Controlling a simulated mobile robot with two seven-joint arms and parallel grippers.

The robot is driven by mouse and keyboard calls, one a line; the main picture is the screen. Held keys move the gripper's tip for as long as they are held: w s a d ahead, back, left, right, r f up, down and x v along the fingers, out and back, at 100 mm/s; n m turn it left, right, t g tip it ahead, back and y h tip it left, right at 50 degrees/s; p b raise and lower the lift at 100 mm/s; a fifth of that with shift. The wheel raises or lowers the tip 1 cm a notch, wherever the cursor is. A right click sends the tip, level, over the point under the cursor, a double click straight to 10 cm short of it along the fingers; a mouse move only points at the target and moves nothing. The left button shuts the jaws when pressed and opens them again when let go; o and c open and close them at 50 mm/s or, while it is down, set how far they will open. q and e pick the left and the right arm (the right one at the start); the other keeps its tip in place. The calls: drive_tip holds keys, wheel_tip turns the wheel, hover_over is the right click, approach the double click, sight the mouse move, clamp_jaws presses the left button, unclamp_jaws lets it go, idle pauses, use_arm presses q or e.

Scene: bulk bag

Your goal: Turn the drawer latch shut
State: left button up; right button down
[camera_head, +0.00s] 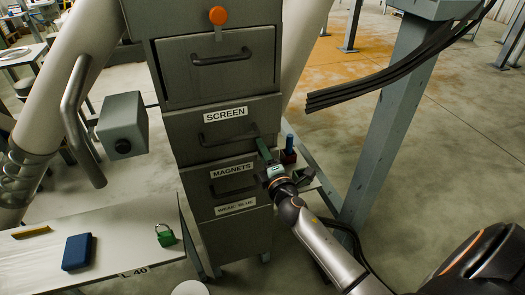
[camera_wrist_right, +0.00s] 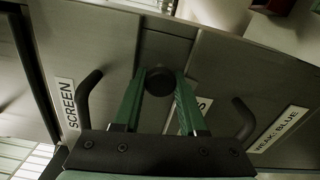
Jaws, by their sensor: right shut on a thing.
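The grey drawer cabinet (camera_head: 222,137) stands in the middle of the head view, with drawers labelled SCREEN and MAGNETS. My right gripper (camera_head: 264,150) reaches its right edge, near the border between these two drawers. In the right wrist view, its green fingers (camera_wrist_right: 160,84) are closed on a dark round knob (camera_wrist_right: 159,79), which looks like a latch. The fingers hide part of the MAGNETS label there, and the gripper hides the knob in the head view. An orange knob (camera_head: 218,15) with a pale tab sits above the top drawer. My left gripper is not in view.
A pale bench (camera_head: 110,258) at lower left carries a green padlock (camera_head: 165,235) and a blue block (camera_head: 77,252). A grey box (camera_head: 123,125) hangs left of the cabinet. A steel post (camera_head: 385,115) and dark cables (camera_head: 395,75) stand to the right.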

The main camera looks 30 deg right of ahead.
idle(0.6)
drive_tip(key=shift+c, duration=2.3)
unclamp_jaws()
